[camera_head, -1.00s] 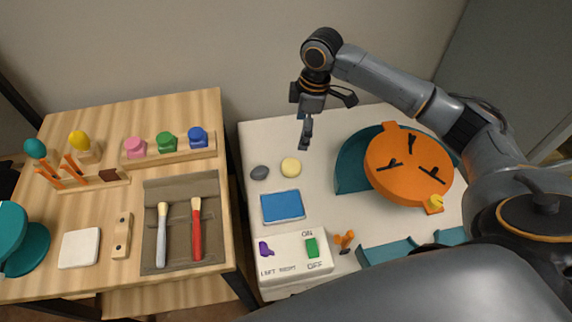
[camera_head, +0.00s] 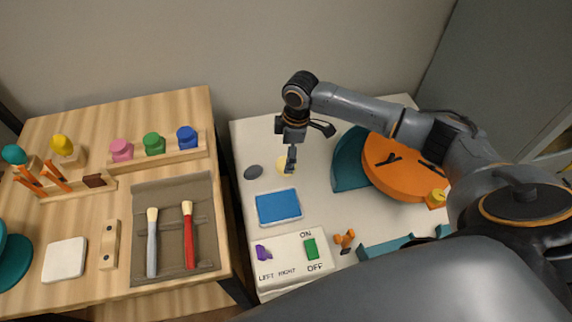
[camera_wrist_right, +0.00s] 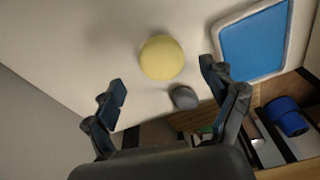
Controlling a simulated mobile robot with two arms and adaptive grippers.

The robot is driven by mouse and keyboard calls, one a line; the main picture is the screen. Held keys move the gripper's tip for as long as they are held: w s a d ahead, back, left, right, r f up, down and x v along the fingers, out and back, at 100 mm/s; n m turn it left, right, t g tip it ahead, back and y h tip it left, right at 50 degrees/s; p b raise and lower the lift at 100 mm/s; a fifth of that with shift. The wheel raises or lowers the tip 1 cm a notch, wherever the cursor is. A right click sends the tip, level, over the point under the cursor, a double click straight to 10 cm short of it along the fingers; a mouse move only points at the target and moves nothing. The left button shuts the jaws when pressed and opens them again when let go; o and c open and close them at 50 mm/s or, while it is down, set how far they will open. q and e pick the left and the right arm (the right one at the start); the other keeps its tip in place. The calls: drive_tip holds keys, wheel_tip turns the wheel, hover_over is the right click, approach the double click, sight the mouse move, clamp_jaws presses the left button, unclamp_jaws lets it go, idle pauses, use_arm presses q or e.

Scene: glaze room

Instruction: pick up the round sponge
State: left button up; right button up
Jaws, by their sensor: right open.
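The round sponge looks like the pale yellow disc (camera_head: 282,168) on the white table (camera_head: 250,140). In the head view my right gripper (camera_head: 291,160) hangs over it and hides part of it. In the right wrist view the yellow round thing (camera_wrist_right: 162,57) lies ahead, in the gap between my right gripper's two fingers (camera_wrist_right: 165,90). The fingers are spread and empty, apart from it. My left gripper is not in view.
A small dark grey oval (camera_head: 253,172) lies just left of the sponge. A blue pad in a white frame (camera_head: 278,207) lies nearer. An orange wheel (camera_head: 405,167) and a teal part (camera_head: 348,160) stand to the right. A switch box (camera_head: 285,262) is at the front.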

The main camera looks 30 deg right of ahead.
drive_tip(key=shift+a+f, duration=0.15)
drive_tip(key=shift+f, duration=0.8)
drive_tip(key=shift+a+f, duration=0.1)
drive_tip(key=shift+f, duration=0.85)
drive_tip(key=c, duration=0.9)
drive_tip(key=shift+c, duration=0.2)
drive_tip(key=shift+r, duration=0.15)
drive_tip(key=shift+r, duration=0.65)
drive_tip(key=s+d+r, duration=0.2)
drive_tip(key=s+r, duration=0.9)
drive_tip(key=s, duration=0.3)
drive_tip(key=shift+r, duration=0.25)
drive_tip(key=shift+d, duration=0.1)
